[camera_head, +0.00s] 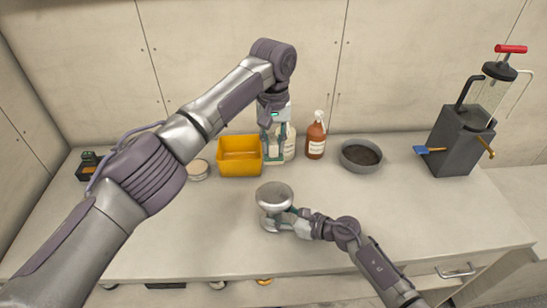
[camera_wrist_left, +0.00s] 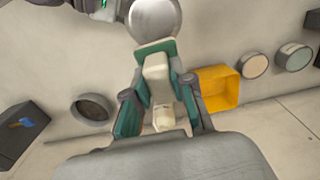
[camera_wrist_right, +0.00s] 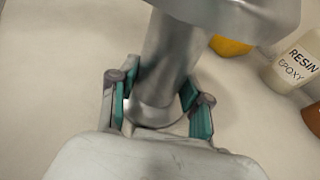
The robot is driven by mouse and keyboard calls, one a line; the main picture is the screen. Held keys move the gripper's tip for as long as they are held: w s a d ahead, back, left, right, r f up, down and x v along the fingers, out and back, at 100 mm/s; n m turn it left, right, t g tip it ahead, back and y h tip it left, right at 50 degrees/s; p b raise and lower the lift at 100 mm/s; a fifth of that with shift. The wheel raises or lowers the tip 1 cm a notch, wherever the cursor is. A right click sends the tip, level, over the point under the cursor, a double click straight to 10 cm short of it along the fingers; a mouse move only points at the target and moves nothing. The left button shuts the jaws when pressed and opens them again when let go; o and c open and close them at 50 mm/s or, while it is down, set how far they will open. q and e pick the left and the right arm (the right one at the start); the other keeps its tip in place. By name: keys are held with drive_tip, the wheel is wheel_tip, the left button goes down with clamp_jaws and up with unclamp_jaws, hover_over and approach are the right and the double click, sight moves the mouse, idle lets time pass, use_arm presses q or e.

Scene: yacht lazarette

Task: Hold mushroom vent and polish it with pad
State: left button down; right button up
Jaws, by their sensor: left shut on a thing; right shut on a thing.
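The mushroom vent (camera_head: 273,195) is a silver metal piece with a wide round cap on a stem, held upright at the middle of the worktop. My right gripper (camera_head: 290,217) is shut on its stem; in the right wrist view the fingers (camera_wrist_right: 158,100) sit either side of the stem under the cap. My left gripper (camera_head: 272,155) points down behind the vent, near the bottles, apart from the cap. In the left wrist view its fingers are shut on a pale block, seemingly the pad (camera_wrist_left: 157,72). The vent cap (camera_wrist_left: 154,18) shows beyond the fingertips.
Along the back stand a round tin (camera_head: 198,170), a yellow bin (camera_head: 239,157), a white resin bottle (camera_wrist_right: 293,68), a brown spray bottle (camera_head: 316,138) and a grey bowl (camera_head: 361,158). A dark grey box with a pump (camera_head: 462,145) stands right. The worktop's front left is clear.

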drive_tip(key=o, duration=1.1)
drive_tip(key=shift+d, duration=0.1)
drive_tip(key=v, duration=1.2)
